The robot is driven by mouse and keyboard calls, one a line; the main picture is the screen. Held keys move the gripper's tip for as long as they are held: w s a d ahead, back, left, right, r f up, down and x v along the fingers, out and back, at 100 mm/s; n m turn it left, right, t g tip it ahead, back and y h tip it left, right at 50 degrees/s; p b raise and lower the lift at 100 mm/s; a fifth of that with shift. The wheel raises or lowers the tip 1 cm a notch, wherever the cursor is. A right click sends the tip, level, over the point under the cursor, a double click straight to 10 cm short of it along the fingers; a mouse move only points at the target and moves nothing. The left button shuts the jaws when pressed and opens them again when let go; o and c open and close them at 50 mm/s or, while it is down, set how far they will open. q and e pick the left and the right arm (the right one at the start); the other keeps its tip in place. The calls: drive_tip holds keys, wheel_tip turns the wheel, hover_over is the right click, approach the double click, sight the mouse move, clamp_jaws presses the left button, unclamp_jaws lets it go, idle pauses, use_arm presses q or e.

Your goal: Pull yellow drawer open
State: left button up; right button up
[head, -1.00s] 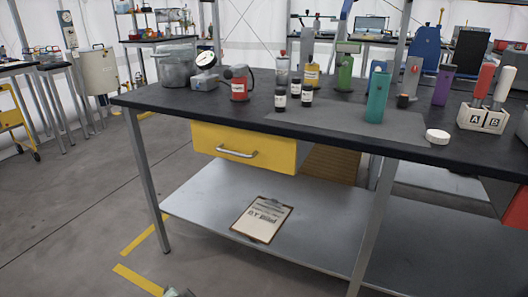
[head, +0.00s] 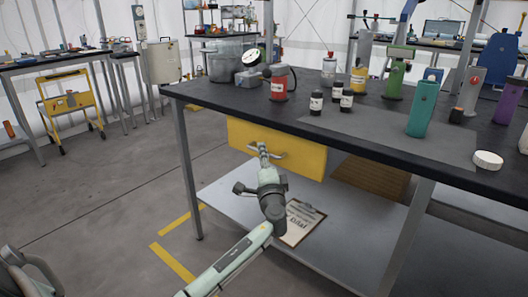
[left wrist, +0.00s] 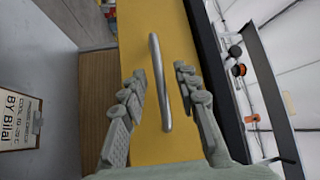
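The yellow drawer (head: 305,157) hangs under the black-topped workbench (head: 290,112), its front close under the bench edge. Its silver bar handle (head: 280,154) is partly covered by my left gripper (head: 264,150) in the head view. In the left wrist view the handle (left wrist: 160,90) runs lengthwise between the two grey fingers of my left gripper (left wrist: 160,74). The fingers are apart, one on each side of the bar, with gaps visible. The yellow drawer front (left wrist: 142,30) fills the middle behind them. My right gripper is not in view.
A lower metal shelf (head: 345,235) with a clipboard (head: 300,222) lies below the drawer. A bench leg (head: 190,180) stands to the left. The floor at left is open.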

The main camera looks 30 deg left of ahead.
use_arm(q)
drive_tip(key=shift+x, duration=0.95)
clamp_jaws()
